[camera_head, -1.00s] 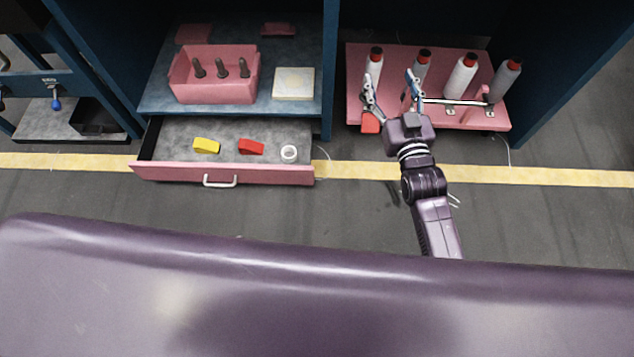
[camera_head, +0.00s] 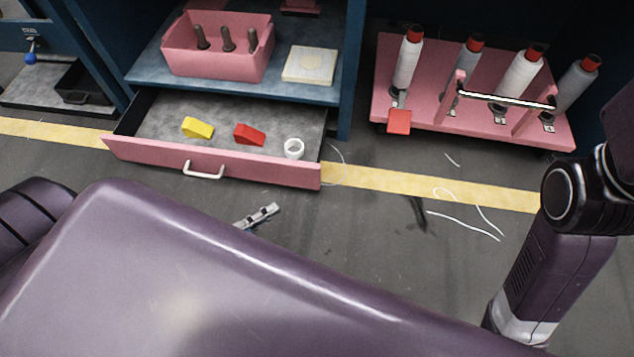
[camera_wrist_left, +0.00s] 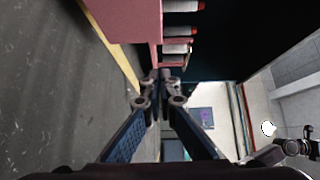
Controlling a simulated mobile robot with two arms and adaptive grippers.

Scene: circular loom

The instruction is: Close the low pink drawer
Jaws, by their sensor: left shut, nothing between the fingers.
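The low pink drawer (camera_head: 250,168) is pulled out under the blue shelf, its grey inside showing. Its front bears a white handle (camera_head: 204,171). Inside are a yellow block (camera_head: 198,128), a red wedge (camera_head: 249,134) and a white ring (camera_head: 294,148). My left gripper (camera_head: 264,213) is in front of the drawer, below the right part of its front, apart from it in the picture. In the left wrist view its fingers (camera_wrist_left: 160,76) meet with nothing between them. My right gripper is out of frame.
A pink bin (camera_head: 215,62) with dark pegs and a pale square block (camera_head: 310,65) stand on the shelf (camera_head: 240,88). A pink rack (camera_head: 440,115) of several red-tipped spools stands at the right. Loose white thread (camera_head: 465,223) lies on the floor.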

